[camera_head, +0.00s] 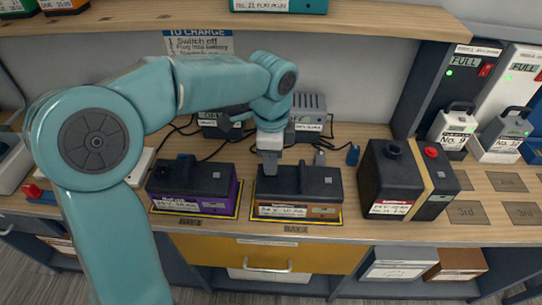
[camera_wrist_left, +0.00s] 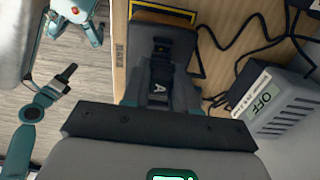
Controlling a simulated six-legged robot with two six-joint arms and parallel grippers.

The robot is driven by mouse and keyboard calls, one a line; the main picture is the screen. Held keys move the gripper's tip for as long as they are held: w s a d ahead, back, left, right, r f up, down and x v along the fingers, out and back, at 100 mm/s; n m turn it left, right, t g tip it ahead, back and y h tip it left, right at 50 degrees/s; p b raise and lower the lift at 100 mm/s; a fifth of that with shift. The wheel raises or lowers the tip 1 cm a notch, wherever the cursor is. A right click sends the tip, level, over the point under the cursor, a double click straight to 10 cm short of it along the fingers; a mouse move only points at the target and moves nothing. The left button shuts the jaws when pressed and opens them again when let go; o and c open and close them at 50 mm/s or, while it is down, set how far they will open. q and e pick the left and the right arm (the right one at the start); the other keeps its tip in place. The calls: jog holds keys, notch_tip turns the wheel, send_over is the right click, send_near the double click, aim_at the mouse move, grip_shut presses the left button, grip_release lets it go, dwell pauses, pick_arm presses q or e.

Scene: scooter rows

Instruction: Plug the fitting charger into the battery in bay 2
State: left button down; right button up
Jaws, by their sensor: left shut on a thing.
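The bay 2 battery (camera_head: 325,186) is a black block with an orange-brown lower band, standing in a yellow-edged bay on the counter. My left gripper (camera_head: 270,160) reaches down over its top left part. In the left wrist view my left gripper (camera_wrist_left: 160,95) is shut on a black plug marked A (camera_wrist_left: 160,72), against or just over the battery (camera_wrist_left: 175,38); I cannot tell whether it is seated. A grey ribbed charger (camera_head: 310,106) stands behind the battery; in the left wrist view it (camera_wrist_left: 285,100) reads OFF. A darker charger (camera_head: 218,124) stands left of it. My right gripper cannot be made out.
A purple-banded battery (camera_head: 190,186) stands in bay 1, to the left. A large black battery with a tan stripe (camera_head: 405,180) stands to the right. Black cables and a blue connector (camera_head: 352,155) lie behind. A shelf (camera_head: 380,28) overhangs the back.

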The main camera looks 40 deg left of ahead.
pick_arm(q)
jog(key=shift+f+b, duration=0.55)
jog(key=shift+f, duration=0.25)
jog(key=c, duration=0.8)
grip_release()
jog(key=shift+r, duration=0.15)
notch_tip(320, 180, up, 16)
jog(key=p, duration=0.3)
